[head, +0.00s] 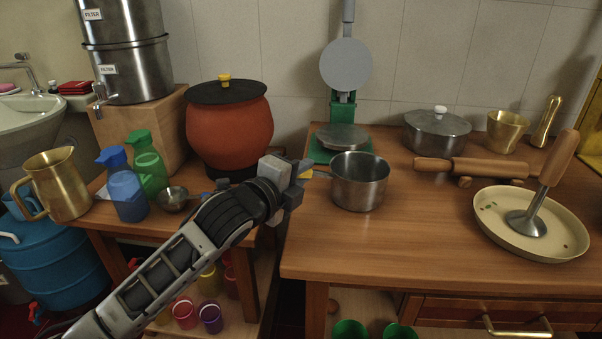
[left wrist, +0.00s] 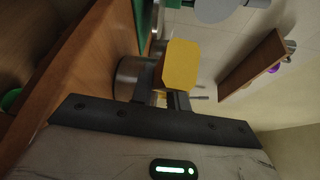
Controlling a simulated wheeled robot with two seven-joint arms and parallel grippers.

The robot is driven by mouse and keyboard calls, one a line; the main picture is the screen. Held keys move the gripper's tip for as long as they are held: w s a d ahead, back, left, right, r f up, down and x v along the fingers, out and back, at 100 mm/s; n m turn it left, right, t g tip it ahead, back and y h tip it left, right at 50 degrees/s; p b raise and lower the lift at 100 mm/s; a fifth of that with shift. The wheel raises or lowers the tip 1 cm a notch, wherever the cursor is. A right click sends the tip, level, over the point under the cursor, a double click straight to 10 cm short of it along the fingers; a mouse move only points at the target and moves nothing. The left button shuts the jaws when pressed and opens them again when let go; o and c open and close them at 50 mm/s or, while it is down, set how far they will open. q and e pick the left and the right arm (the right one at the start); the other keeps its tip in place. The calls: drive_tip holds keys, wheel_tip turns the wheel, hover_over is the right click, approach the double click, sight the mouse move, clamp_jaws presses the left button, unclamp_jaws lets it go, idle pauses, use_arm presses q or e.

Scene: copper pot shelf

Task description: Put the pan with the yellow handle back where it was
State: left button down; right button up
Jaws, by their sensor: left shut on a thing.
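The pan with the yellow handle is a small steel saucepan (head: 359,186) near the left edge of the right-hand wooden table in the head view. It looks upright, its handle pointing left. I cannot tell whether its base touches the tabletop. My left gripper (head: 300,174) is shut on the handle, and a bit of the yellow grip (head: 307,174) shows beside the fingers. In the left wrist view the yellow handle (left wrist: 181,65) stands out at my left gripper (left wrist: 165,100), with the steel pan (left wrist: 129,76) behind it. My right gripper is out of view.
A green press (head: 342,107) with a round plate stands behind the pan. A lidded pot (head: 436,134), a rolling pin (head: 475,168) and a cream dish (head: 555,246) are to the right. A clay pot (head: 229,126) is left. The table front is clear.

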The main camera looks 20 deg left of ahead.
use_arm(q)
drive_tip(key=c, duration=1.8)
unclamp_jaws()
drive_tip(key=shift+f, duration=0.2)
drive_tip(key=o, duration=0.4)
drive_tip(key=shift+o, duration=0.2)
drive_tip(key=shift+r, duration=0.25)
drive_tip(key=v, duration=1.2)
drive_tip(key=shift+f, duration=0.1)
